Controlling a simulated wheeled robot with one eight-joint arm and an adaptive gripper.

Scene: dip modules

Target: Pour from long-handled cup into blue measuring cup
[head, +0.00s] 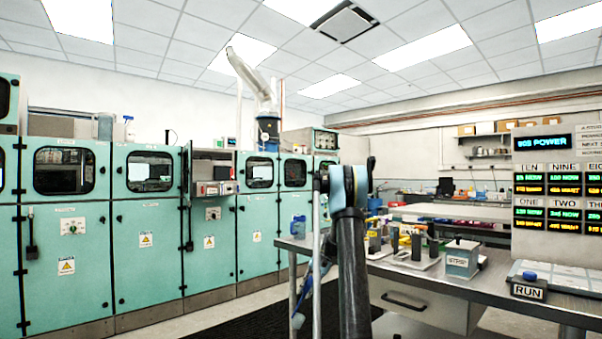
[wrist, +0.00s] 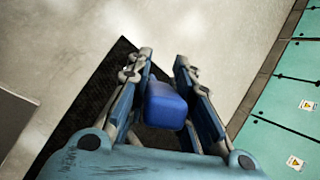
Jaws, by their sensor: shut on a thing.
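In the wrist view my gripper (wrist: 164,62) is shut on a blue, block-shaped thing (wrist: 166,105), which sits between its two fingers. I cannot tell whether this is part of the long-handled cup, and no cup bowl shows there. In the head view my dark arm stands in front of the bench and hides part of it; the gripper is mostly hidden behind it. A small blue vessel (head: 298,226), perhaps the blue measuring cup, stands at the left end of the bench. Its contents cannot be seen.
The grey bench (head: 465,265) carries several small fixtures, a STOP box (head: 462,261) and a RUN button (head: 528,287). A display panel (head: 556,190) stands at right. Green cabinets (head: 150,255) line the left. Below my gripper are a black mat (wrist: 70,130) and bare floor.

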